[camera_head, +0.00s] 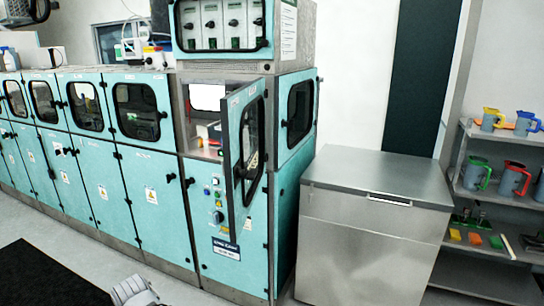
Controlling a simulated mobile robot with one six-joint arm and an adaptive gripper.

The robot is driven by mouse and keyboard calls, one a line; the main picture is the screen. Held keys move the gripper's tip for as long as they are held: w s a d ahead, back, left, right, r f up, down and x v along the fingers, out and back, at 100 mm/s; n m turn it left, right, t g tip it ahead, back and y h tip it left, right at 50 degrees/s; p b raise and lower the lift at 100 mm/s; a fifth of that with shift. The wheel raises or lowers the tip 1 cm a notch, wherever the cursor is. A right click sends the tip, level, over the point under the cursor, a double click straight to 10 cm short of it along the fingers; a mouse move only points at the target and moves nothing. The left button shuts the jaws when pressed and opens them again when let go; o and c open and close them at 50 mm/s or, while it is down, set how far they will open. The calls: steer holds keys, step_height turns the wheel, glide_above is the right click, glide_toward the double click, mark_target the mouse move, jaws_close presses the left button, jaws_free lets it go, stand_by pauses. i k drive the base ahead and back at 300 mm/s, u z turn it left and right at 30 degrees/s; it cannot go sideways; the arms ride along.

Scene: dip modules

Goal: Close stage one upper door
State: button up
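The upper door (243,158) is teal with a dark-framed window. It stands open, swung out toward me from the right end of the teal machine row (150,200). A small grey-white part of my arm or gripper (134,290) shows at the bottom edge, well below and left of the door. Its fingers cannot be made out, and nothing touches the door.
A stainless steel cabinet (375,225) stands right of the machine. A shelf (495,195) with coloured jugs is at the far right. A control panel with knobs (219,212) is below the opening. A dark mat (50,275) lies on the floor at lower left.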

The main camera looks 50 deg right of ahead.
mark_target(236, 137)
steer(key=k, duration=1.05)
steer(key=z, duration=1)
steer(key=i, duration=1)
steer(key=u, duration=0.25)
steer(key=k, duration=0.2)
steer(key=z, duration=0.1)
